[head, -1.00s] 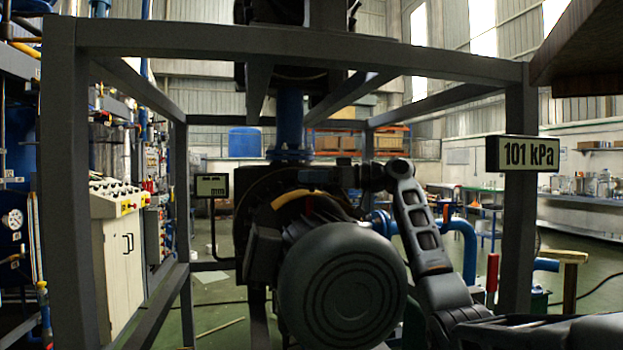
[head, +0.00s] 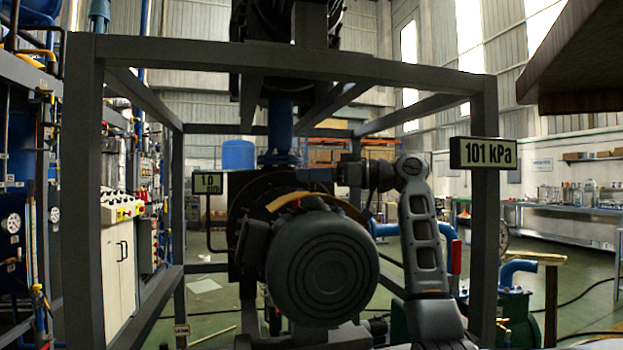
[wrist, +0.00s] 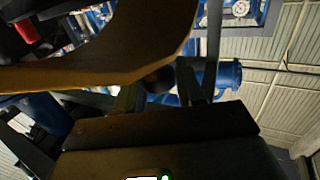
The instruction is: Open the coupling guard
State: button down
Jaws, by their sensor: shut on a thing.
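The coupling guard (head: 294,199) is a yellow-tan curved band behind and above the dark round motor (head: 322,268), inside the grey frame. In the wrist view the guard (wrist: 110,62) is a large curved sheet across the upper left, close to my gripper. My gripper (head: 325,178) reaches in from the right, above the motor, at the guard's upper right side. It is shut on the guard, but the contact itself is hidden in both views. My dark gripper body fills the bottom of the wrist view.
Grey frame posts and bars (head: 484,215) surround the motor, with my arm just inside the right post. A 101 kPa display (head: 483,153) hangs on that post. A small 1.0 mm display (head: 208,184) stands left of the motor. Blue pipes (head: 415,230) run behind my arm.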

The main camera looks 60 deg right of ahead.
jog(key=c, duration=0.8)
grip_release()
jog(key=b+v, duration=0.1)
jog(key=v, duration=0.7)
jog(key=shift+b, duration=0.3)
jog(key=shift+r, duration=0.1)
jog(key=shift+w, duration=0.1)
